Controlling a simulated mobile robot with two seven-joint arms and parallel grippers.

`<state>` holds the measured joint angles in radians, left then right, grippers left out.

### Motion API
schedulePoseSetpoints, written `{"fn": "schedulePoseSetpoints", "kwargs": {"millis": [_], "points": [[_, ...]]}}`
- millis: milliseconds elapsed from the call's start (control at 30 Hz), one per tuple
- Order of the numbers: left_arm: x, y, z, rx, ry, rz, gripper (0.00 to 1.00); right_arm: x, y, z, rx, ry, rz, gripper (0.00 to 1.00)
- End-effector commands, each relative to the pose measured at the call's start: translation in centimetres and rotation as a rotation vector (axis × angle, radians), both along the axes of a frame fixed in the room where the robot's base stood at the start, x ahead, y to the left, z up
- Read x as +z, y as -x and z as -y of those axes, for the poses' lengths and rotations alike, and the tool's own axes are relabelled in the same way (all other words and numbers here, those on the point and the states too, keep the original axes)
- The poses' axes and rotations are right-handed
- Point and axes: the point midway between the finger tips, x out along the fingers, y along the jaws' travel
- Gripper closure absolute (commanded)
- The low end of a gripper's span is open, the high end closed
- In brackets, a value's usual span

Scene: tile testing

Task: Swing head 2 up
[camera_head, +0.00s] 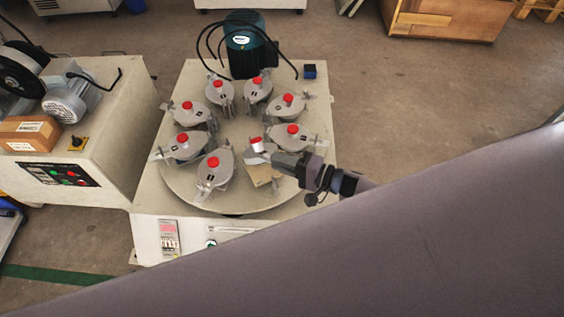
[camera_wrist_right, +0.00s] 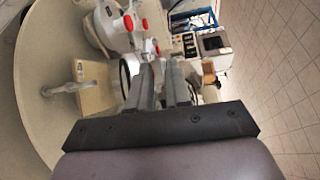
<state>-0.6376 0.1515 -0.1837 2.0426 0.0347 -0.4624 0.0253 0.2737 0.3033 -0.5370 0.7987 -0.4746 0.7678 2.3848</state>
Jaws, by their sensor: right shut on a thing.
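Several grey heads with red knobs stand in a ring on the round turntable (camera_head: 225,202). The head at the ring's front right, which I take as head 2 (camera_head: 256,144), is tilted up from its tan block (camera_head: 262,177), and its underside faces partly to the front. I cannot read its number. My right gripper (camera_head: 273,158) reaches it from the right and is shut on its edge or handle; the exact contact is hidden. In the right wrist view the two fingers (camera_wrist_right: 163,82) are close together, with the turntable (camera_wrist_right: 38,98) at left. My left gripper is not in view.
A dark motor with looped cables (camera_head: 243,45) stands behind the ring. A small dark box (camera_head: 310,71) lies at the back right corner. A machine with a control panel (camera_head: 62,175) stands at left.

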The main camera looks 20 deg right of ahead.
Motion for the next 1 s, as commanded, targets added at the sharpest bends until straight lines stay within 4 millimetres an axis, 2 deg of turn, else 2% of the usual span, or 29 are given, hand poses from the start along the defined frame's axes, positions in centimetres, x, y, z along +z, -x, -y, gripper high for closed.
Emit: {"fn": "schedulePoseSetpoints", "kwargs": {"millis": [33,67,100,500,800,1000], "points": [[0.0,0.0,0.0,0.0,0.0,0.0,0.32,0.3,-0.4,0.3,-0.009,0.002,0.009,1.0],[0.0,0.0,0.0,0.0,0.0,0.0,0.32,0.3,-0.4,0.3,-0.009,0.002,0.009,0.78],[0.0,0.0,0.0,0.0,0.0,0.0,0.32,0.3,-0.4,0.3,-0.009,0.002,0.009,0.67],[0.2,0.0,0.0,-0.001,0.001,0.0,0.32,0.2,0.1,0.4,-0.004,0.002,0.001,0.67],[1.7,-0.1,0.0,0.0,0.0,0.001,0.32,0.7,3.3,3.7,-0.005,0.006,0.001,0.67],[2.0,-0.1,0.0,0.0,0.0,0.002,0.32,0.8,4.7,5.1,-0.007,0.004,0.002,0.67]]}}
